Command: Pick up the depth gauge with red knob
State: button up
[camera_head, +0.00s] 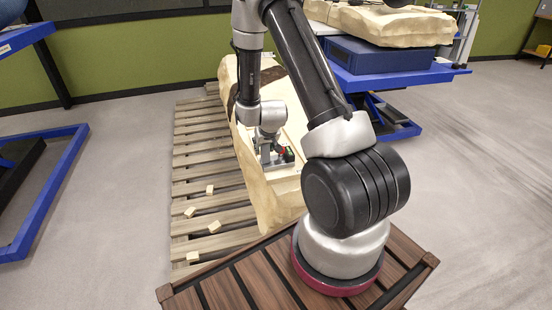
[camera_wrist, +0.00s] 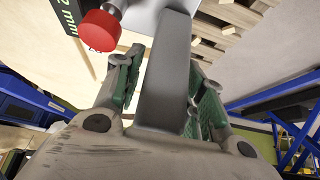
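The depth gauge shows close up in the wrist view, with a round red knob (camera_wrist: 100,30), a dark display strip (camera_wrist: 68,12) reading mm, and a grey upright bar (camera_wrist: 165,85). In the head view the gauge (camera_head: 286,156) is small and partly hidden by my arm, on the pale block. My gripper (camera_wrist: 168,75) has its green-padded fingers on either side of the grey bar, which reaches back close to the palm. Whether both pads touch the bar cannot be told. In the head view my gripper (camera_head: 268,152) points down at the gauge.
The pale fossil block (camera_head: 270,205) lies on a slatted wooden pallet (camera_head: 195,150) with several small pale cubes (camera_head: 214,226) on its left. A blue-framed lift table (camera_head: 395,78) stands behind right. Another blue frame (camera_head: 50,190) is at left. Grey floor (camera_head: 480,180) is clear at right.

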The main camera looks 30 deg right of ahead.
grip_shut()
jog(key=shift+r, duration=0.1)
